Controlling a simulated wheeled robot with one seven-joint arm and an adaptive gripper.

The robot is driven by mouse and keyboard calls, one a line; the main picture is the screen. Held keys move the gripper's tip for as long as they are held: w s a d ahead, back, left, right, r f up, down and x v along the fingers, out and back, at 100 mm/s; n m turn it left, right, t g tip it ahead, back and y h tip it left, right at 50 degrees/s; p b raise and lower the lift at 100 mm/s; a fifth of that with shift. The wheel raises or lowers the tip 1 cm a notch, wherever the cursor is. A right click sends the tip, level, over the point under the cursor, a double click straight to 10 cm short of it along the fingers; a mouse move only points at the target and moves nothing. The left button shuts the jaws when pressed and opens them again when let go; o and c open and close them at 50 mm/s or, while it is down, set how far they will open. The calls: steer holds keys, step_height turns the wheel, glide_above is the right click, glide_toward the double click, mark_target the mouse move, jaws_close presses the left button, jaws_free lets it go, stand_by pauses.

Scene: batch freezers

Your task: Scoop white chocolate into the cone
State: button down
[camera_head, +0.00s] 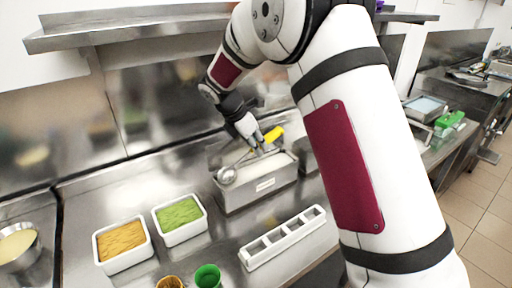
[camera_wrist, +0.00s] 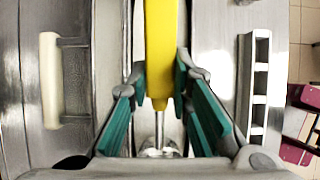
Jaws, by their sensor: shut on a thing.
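My gripper (camera_head: 258,138) is shut on the yellow handle of a metal scoop (camera_head: 272,134). In the wrist view the yellow handle (camera_wrist: 161,45) lies between the teal finger pads of my gripper (camera_wrist: 160,78). A brown round item (camera_head: 170,282), perhaps the cone, shows only partly at the bottom edge, so I cannot tell for sure.
A white holder with several square slots (camera_head: 285,240) lies in front of the tub. White trays of orange (camera_head: 122,243) and green (camera_head: 180,219) contents stand left. A green cup (camera_head: 208,276) is at the front. A steel bowl (camera_head: 20,246) is far left. A shelf (camera_head: 140,28) hangs above.

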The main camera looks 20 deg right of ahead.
mark_target(274, 132)
steer(key=shift+w+d+r, duration=0.15)
steer(key=shift+d+r, duration=0.3)
steer(key=shift+r, duration=0.3)
steer(key=shift+w+d+r, duration=0.15)
steer(key=shift+d+r, duration=0.25)
steer(key=shift+r, duration=0.35)
steer(key=shift+d+r, duration=0.15)
steer(key=shift+d, duration=0.05)
steer(key=shift+w+d+g+y+b, duration=0.2)
steer(key=shift+d+y, duration=0.4)
steer(key=shift+y, duration=0.05)
steer(key=shift+w+d+g+y+b, duration=0.2)
steer(key=shift+w+d+y+b, duration=0.05)
steer(key=shift+d+y, duration=0.35)
steer(key=shift+w+d+g+y+b, duration=0.2)
steer(key=shift+d+y, duration=0.4)
steer(key=shift+y, duration=0.05)
